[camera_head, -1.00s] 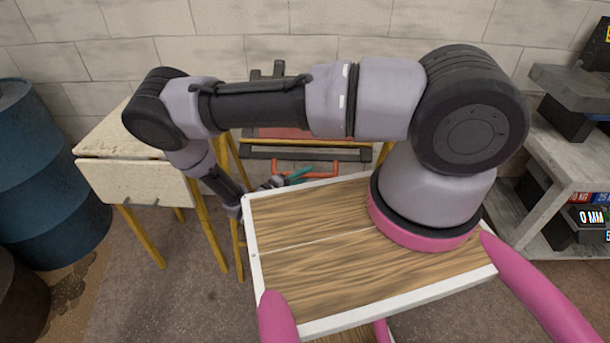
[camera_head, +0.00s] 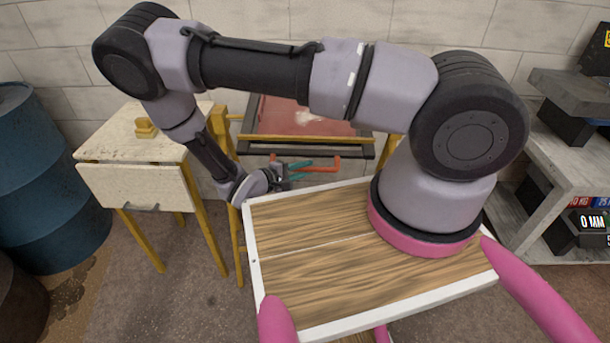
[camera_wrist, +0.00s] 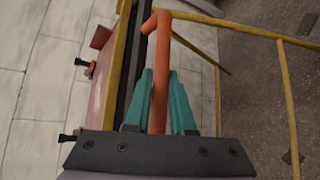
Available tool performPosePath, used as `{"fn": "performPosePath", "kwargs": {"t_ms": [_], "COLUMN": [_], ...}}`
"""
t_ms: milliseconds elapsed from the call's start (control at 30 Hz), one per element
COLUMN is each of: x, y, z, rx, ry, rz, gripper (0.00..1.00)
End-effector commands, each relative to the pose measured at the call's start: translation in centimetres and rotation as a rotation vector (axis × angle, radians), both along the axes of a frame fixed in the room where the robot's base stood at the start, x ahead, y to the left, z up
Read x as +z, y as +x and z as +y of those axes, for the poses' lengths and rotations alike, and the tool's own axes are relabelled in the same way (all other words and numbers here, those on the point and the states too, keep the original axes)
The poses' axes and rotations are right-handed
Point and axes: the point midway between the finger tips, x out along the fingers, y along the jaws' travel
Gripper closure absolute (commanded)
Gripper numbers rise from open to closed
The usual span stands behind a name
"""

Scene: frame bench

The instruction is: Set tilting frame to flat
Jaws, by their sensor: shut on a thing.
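The tilting frame (camera_head: 248,125) stands behind my wooden deck in the head view, with a reddish panel (camera_head: 290,113) and a dark border. An orange-red handle (camera_head: 322,167) sticks out from its front edge. In the wrist view the handle (camera_wrist: 161,85) runs between the two teal fingers. My gripper (camera_head: 302,167) is shut on the handle; it also shows in the wrist view (camera_wrist: 160,95). The frame's edge and panel (camera_wrist: 112,75) lie to the left of the fingers there. My arm hides part of the frame's top in the head view.
A cream drop-leaf table (camera_head: 125,140) with yellow legs stands left, bearing a small yellow object (camera_head: 146,128). A blue barrel (camera_head: 35,180) is at far left. Grey shelving with weights (camera_head: 570,170) is at right. A brick wall closes the back.

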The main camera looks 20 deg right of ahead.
Motion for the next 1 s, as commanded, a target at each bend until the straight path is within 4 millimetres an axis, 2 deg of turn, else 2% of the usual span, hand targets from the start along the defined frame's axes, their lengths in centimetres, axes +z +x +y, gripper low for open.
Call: {"fn": "performPosePath", "kwargs": {"t_ms": [200,500,1000], "x": [2.5,4.7,5.9], "y": [-0.3,-0.3,-0.1], "z": [0.2,0.1,0.0], "rx": [-0.003,-0.002,-0.002], "ry": [0.034,0.062,0.073], "rz": [0.093,0.185,0.226], "gripper": [1.00,1.00,1.00]}}
